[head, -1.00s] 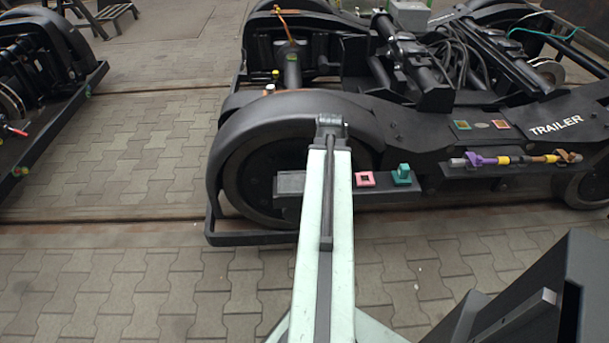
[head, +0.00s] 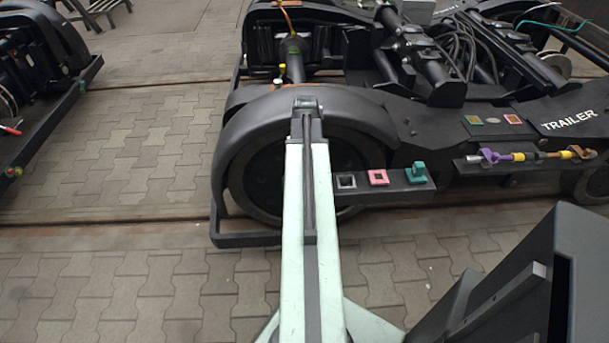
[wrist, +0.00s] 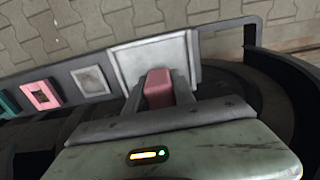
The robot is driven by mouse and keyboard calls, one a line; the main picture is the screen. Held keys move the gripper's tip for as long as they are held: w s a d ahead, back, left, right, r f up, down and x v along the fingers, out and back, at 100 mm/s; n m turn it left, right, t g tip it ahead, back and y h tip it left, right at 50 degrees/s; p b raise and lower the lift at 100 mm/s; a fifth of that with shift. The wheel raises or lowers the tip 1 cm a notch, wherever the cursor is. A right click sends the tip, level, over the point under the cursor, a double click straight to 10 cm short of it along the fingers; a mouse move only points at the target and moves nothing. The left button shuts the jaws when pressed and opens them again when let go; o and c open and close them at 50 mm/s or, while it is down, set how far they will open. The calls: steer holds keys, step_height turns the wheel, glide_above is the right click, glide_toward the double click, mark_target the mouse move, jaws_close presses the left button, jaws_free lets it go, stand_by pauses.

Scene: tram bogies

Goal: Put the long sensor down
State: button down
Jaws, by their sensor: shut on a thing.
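My gripper (wrist: 158,90) shows in the wrist view, its two grey fingers shut on a reddish block, the long sensor (wrist: 158,86). Only its near end shows; its length and far end are hidden. Beyond it lies a pale square pad (wrist: 150,58) on the dark shelf (wrist: 225,32). The fingers overlap the pad's lower edge in the picture; I cannot tell whether the sensor touches it. In the head view my arm hides the gripper and the sensor.
Left of the pad are a grey square frame (wrist: 91,80), a pink one (wrist: 42,95) and a teal piece (wrist: 8,103). The head view shows the teal piece (head: 416,172) at the shelf's right end. A rack with purple and brown parts (head: 525,156) is further right.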

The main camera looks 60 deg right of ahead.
steer(key=f, duration=0.1)
steer(key=s+f+b, duration=0.1)
steer(key=shift+d+f, duration=0.1)
steer(key=shift+f, duration=0.3)
steer(key=shift+r, duration=0.2)
steer(key=shift+f, duration=0.1)
steer(key=c, duration=1.5)
jaws_free()
steer(key=shift+f, duration=0.15)
steer(key=o, duration=0.4)
steer(key=shift+o, duration=0.2)
step_height(320, 180, up, 13)
steer(key=p, duration=1.2)
steer(key=shift+f, duration=0.15)
